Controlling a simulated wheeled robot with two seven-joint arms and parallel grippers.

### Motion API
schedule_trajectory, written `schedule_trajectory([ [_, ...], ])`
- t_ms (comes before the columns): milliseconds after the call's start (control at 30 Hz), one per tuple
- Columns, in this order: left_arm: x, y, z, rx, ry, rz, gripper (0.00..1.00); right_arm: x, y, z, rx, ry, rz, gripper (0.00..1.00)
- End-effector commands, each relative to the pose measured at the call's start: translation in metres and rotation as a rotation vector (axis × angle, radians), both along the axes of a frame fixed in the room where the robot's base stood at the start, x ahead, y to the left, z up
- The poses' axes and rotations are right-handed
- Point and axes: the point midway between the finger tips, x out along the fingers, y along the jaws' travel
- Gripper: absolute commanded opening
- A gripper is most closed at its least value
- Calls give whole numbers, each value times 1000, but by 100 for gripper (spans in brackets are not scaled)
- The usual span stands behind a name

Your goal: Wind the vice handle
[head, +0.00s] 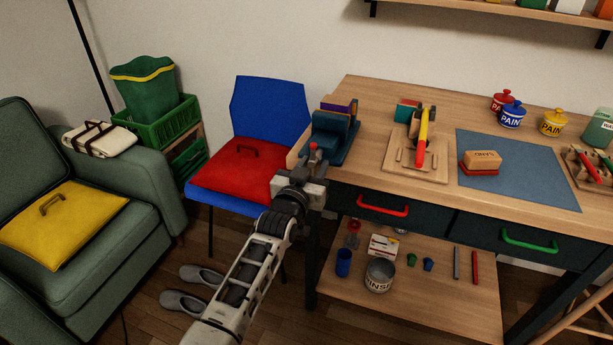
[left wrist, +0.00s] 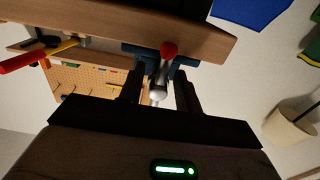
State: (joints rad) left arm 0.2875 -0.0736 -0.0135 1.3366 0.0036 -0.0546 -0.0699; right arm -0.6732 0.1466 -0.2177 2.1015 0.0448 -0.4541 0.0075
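The blue vice (head: 335,128) sits at the left end of the workbench, with a wooden jaw facing left. Its handle is a grey metal bar with a red knob (head: 313,147) at one end; the rest is mostly hidden by my gripper in the head view. In the left wrist view the red knob (left wrist: 169,48) is farther off and a silver knob (left wrist: 158,95) is nearer. My left gripper (head: 312,165) is at the handle. Its fingers (left wrist: 158,92) stand apart on either side of the bar, with gaps visible. My right gripper is not in view.
The workbench (head: 365,95) carries a wooden board with a red-and-yellow tool, a blue mat (head: 510,185) and paint pots. A blue chair with a red cushion (head: 235,168) stands close left of the vice. A drawer with a red handle (head: 383,207) is below right.

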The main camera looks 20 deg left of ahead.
Motion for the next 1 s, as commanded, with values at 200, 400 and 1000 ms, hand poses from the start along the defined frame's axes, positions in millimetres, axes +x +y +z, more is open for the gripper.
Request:
schedule_trajectory([
  [200, -31, 1, -1, 1, 3, 0, 34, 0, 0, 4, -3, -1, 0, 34],
  [400, -81, 3, -1, 1, 4, 0, 34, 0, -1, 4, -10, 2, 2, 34],
  [1000, -158, 5, 0, 0, 1, -1, 34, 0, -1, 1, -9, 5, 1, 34],
])
